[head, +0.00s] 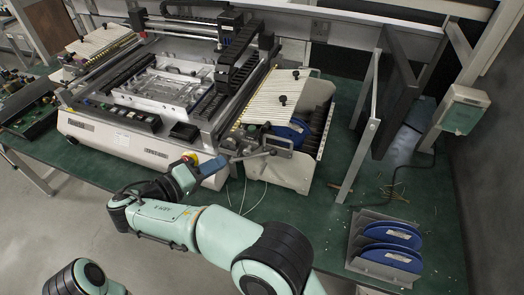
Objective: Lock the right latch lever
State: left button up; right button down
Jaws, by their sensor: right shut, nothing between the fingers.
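The large white and black machine (115,135) stands on the green table. A metal lever-like bar (256,154) shows at the front right corner of the machine, beside the striped feeder bank; I take it to be the right latch lever, but it is small and I cannot tell its lock state. My right gripper (228,159) is shut and empty, reaching in from below at that corner, with its tip close to the bar. I cannot tell whether they touch. My left gripper is out of view; only part of my left arm shows at the bottom left.
A rack with blue reels (388,246) stands at the right front of the table (335,215). More blue reels (288,133) sit in the feeder bank. A dark panel (395,95) on a pale frame rises at the right. Thin wires hang below the bar.

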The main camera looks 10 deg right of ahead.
jog(key=s+d+f+x, duration=0.1)
jog(key=s+x, duration=0.1)
jog(key=x, duration=1)
jog(key=shift+d, duration=0.4)
jog(key=shift+f, duration=0.1)
